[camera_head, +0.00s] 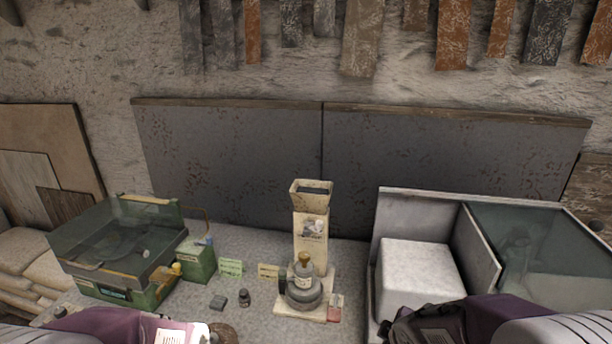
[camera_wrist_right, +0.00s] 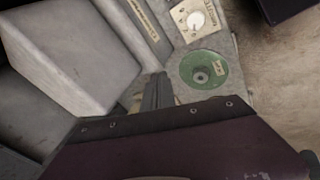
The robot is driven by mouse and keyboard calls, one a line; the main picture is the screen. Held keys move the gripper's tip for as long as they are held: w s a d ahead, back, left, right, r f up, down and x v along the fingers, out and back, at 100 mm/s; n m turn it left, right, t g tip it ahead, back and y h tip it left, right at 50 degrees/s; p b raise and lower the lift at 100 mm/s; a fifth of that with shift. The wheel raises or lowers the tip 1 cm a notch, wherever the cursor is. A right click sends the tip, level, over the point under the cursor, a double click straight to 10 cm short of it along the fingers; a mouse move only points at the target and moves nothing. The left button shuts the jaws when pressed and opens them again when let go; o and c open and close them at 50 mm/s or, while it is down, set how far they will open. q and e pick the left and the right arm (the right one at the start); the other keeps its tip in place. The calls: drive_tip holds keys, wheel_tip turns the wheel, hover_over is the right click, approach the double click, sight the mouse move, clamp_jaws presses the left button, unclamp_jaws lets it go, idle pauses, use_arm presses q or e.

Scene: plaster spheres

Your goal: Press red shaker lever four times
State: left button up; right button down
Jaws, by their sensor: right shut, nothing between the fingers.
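A cream stand (camera_head: 311,245) with a square hopper on top stands at the middle of the bench. On its base sits a round grey vessel (camera_head: 304,292) with a brown-topped bottle on it. A small red piece (camera_head: 335,312) is at the base's front right corner; I cannot tell whether it is the shaker lever. My right gripper (camera_wrist_right: 157,92) is shut and empty, beside a green disc (camera_wrist_right: 203,70) with a grey knob. In the head view its purple body is at the lower right, right of the stand. My left gripper's purple body is at the lower left; its fingers do not show.
A glass-sided green case (camera_head: 125,292) stands at the left. A grey box (camera_head: 375,275) holding a white block (camera_head: 420,272) stands at the right. Small cards and two small dark items lie left of the stand.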

use_arm(q)
drive_tip(key=shift+f, duration=0.15)
use_arm(e)
drive_tip(key=s+f+m+g, duration=0.1)
drive_tip(key=s+m+g, duration=0.1)
drive_tip(key=s+m, duration=0.3)
drive_tip(key=s+a+f+m+g, duration=0.1)
drive_tip(key=s+f+m+g, duration=0.1)
drive_tip(key=s+m, duration=0.4)
drive_tip(key=shift+a+f+m+g+y, duration=0.2)
drive_tip(key=shift+f+m+g+y, duration=0.15)
drive_tip(key=shift+m, duration=0.25)
drive_tip(key=shift+s+r, duration=0.1)
